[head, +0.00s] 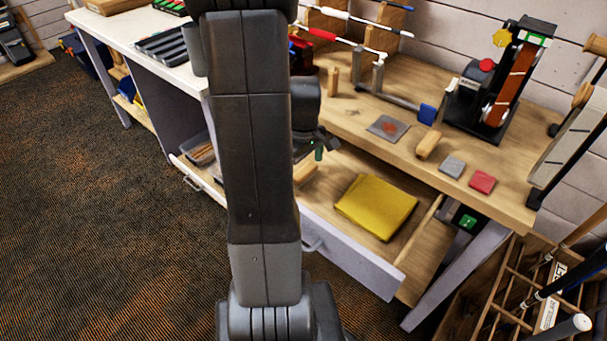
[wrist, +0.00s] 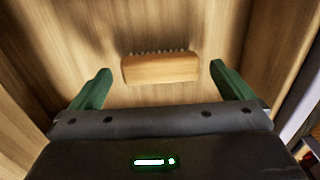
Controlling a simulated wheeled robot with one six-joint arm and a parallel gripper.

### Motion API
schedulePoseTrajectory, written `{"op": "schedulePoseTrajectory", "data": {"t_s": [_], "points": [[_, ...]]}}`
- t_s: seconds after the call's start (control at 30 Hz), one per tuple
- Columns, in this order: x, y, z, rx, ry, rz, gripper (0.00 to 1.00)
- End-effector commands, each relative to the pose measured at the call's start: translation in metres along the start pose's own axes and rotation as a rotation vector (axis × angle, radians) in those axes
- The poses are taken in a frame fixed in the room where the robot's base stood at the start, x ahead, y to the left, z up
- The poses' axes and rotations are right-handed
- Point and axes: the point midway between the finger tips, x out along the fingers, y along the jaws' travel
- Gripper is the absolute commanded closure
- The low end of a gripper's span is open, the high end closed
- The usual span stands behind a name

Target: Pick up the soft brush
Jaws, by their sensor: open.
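The soft brush (wrist: 160,69) has a light wooden back and a row of pale bristles along its far edge. It lies on the wooden floor of the open drawer. In the wrist view my gripper (wrist: 159,75) is open, with one green finger to each side of the brush and clear gaps between. The brush is not held. In the head view the brush (head: 304,173) shows in part beside my arm. One green finger (head: 319,153) shows above it; the rest of my gripper is hidden behind my arm.
A folded yellow cloth (head: 377,206) lies in the same drawer, right of the brush. The drawer front (head: 350,258) and side walls surround it. The workbench (head: 450,140) above holds a belt sander (head: 505,80), a wooden block (head: 428,145) and small pads. A club rack stands lower right.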

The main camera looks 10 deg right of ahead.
Motion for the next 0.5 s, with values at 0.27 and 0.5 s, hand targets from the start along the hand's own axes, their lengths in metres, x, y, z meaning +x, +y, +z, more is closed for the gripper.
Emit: {"op": "schedulePoseTrajectory", "data": {"t_s": [0.27, 0.5], "points": [[0.023, 0.000, 0.000, 0.000, 0.000, 0.000, 0.00], [0.023, 0.000, 0.000, 0.000, 0.000, 0.001, 0.14]]}}
